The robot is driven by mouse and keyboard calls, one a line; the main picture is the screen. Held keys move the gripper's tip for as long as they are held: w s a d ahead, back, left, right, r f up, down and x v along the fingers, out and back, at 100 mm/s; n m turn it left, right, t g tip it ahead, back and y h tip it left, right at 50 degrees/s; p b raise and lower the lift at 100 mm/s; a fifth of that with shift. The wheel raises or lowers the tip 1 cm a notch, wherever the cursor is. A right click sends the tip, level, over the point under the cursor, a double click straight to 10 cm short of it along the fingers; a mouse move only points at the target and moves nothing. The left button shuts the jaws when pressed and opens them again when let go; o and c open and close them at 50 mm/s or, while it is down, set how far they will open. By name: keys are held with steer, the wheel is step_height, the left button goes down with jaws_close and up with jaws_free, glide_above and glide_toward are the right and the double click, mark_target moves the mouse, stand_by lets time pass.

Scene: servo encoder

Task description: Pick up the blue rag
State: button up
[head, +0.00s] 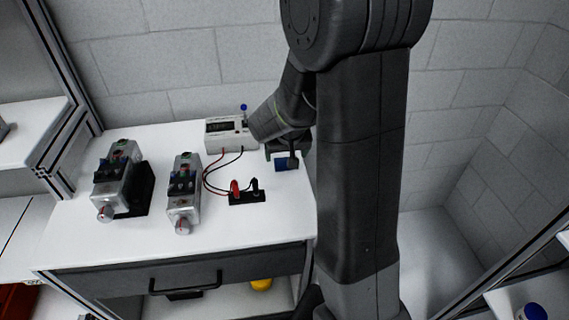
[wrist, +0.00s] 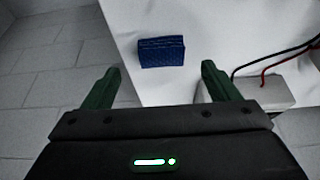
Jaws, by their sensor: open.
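The blue rag (wrist: 162,52) lies folded on the white tabletop in the wrist view, ahead of my fingertips and between their lines. In the head view the blue rag (head: 283,164) shows near the table's right edge, partly hidden by my gripper. My gripper (head: 288,152) is above the back right of the table in the head view. In the wrist view my gripper (wrist: 160,72) has its two green fingers spread apart with nothing between them. The rag looks apart from both fingers.
A white meter box (head: 229,133) stands close left of my gripper. Its red and black leads run to a black terminal block (head: 247,197). Two grey servo units (head: 184,190) and (head: 120,180) stand further left on the white table (head: 262,232). A drawer is below.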

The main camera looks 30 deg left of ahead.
mark_target(284, 161)
steer(key=shift+p+x, duration=0.5)
steer(key=shift+x, duration=2.2)
steer(key=shift+a, duration=0.15)
steer(key=c, duration=1.1)
steer(key=shift+r, duration=0.1)
steer(key=shift+c, duration=0.2)
step_height(284, 161, up, 10)
